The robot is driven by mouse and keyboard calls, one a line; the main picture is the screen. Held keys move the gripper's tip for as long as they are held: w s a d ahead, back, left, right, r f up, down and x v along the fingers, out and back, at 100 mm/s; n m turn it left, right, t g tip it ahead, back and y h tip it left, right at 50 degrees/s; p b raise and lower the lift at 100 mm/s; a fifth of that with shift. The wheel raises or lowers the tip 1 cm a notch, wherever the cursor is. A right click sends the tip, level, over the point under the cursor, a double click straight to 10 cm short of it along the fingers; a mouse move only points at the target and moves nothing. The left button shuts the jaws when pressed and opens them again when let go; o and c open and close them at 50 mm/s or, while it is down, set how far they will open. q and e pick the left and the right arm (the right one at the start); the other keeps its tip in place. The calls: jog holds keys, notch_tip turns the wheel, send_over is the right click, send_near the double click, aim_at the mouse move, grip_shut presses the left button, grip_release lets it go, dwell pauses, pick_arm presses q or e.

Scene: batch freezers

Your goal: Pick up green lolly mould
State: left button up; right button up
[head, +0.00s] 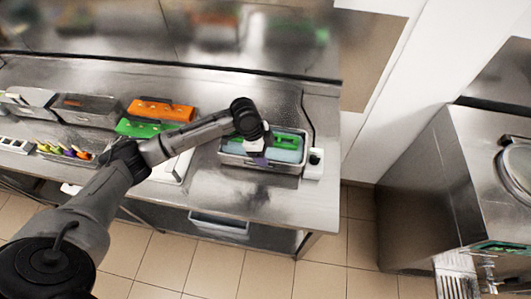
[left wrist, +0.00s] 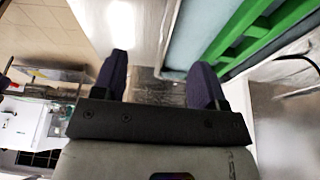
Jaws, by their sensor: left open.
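A green lolly mould (head: 287,142) sits in a metal tank (head: 243,164) with pale blue contents, at the right end of the steel counter. It also shows in the left wrist view (left wrist: 262,38) at the upper right, cut off by the frame. A second green mould (head: 138,128) lies farther left on the counter. My left gripper (head: 257,160) points down over the near side of the tank. In the left wrist view its fingers (left wrist: 160,62) are wide apart with no mould between them. The tank's near edge shows between the fingers, and the right finger lies beside the green mould.
An orange mould (head: 161,110) lies behind the second green mould. Metal containers (head: 88,109) and several small coloured items (head: 65,150) stand at the left. A white device (head: 314,163) adjoins the tank's right end. The counter in front of the tank (head: 240,190) is clear.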

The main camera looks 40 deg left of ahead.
aim_at(278, 144)
pick_arm(q)
jog(key=w+a+r+b, duration=0.3)
jog(key=w+a+r, duration=0.15)
jog(key=a, duration=0.55)
jog(key=shift+n+t+h, duration=0.3)
jog(key=shift+t, duration=0.1)
jog(key=x, duration=0.8)
jog(key=shift+w+d, duration=0.1)
jog(key=shift+w, duration=0.1)
jog(key=x, duration=0.4)
jog(key=shift+f, duration=0.2)
jog(key=shift+w+f, duration=0.15)
jog(key=shift+f, duration=0.3)
pick_arm(e)
jog(key=shift+s+a+f, duration=0.1)
jog(key=shift+a+f, duration=0.05)
jog(key=shift+f, duration=0.95)
jog(key=shift+s+a+f, duration=0.1)
jog(key=shift+f, duration=0.95)
pick_arm(q)
jog(key=c, duration=0.8)
pick_arm(e)
jog(key=shift+d, duration=0.15)
